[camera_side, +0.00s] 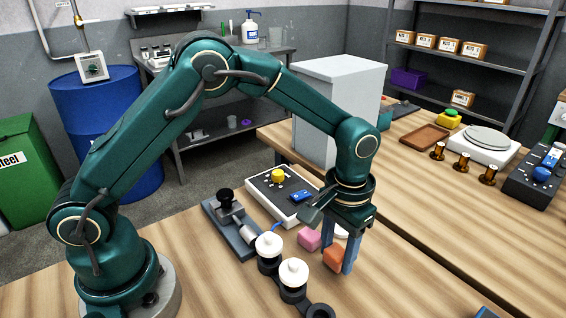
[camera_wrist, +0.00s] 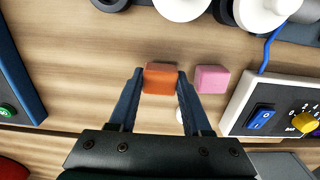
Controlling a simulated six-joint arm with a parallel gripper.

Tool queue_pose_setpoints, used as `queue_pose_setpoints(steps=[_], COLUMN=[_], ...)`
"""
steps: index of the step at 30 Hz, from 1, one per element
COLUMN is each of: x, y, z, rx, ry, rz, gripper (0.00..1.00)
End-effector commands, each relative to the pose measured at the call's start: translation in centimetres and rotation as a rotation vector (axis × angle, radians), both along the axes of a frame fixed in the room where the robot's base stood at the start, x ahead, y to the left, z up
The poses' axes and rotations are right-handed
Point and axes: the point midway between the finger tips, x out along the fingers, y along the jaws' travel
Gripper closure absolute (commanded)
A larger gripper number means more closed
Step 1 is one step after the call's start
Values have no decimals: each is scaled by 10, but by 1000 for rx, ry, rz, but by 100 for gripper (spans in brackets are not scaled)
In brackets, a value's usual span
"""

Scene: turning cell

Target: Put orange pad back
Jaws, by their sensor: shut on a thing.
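The orange pad (camera_side: 333,258) is a small rounded block between the two blue fingers of my gripper (camera_side: 340,262). In the wrist view the orange pad (camera_wrist: 160,78) sits between the fingertips of my gripper (camera_wrist: 159,80), which is shut on it. I cannot tell whether the pad touches the wooden table or hangs just above it. A pink pad (camera_side: 309,238) of similar shape lies close by on the table; in the wrist view the pink pad (camera_wrist: 212,79) is just right of the orange one, with a gap between them.
A dark rack with white-topped pieces (camera_side: 293,272) stands left of my gripper. A control box (camera_side: 282,192) with a yellow knob and blue switch lies behind. A white round item (camera_wrist: 182,113) is partly hidden by my finger.

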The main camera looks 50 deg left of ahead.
Motion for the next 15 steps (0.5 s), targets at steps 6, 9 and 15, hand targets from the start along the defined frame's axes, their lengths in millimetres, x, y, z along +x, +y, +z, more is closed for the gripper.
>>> queue_pose_setpoints(steps=[6,9,15], x=[0,0,0], y=[0,0,0], z=[-14,-14,-17], rx=[-1,-1,-1], ry=[-1,-1,-1], rz=[0,0,-1], gripper=[100,100,100])
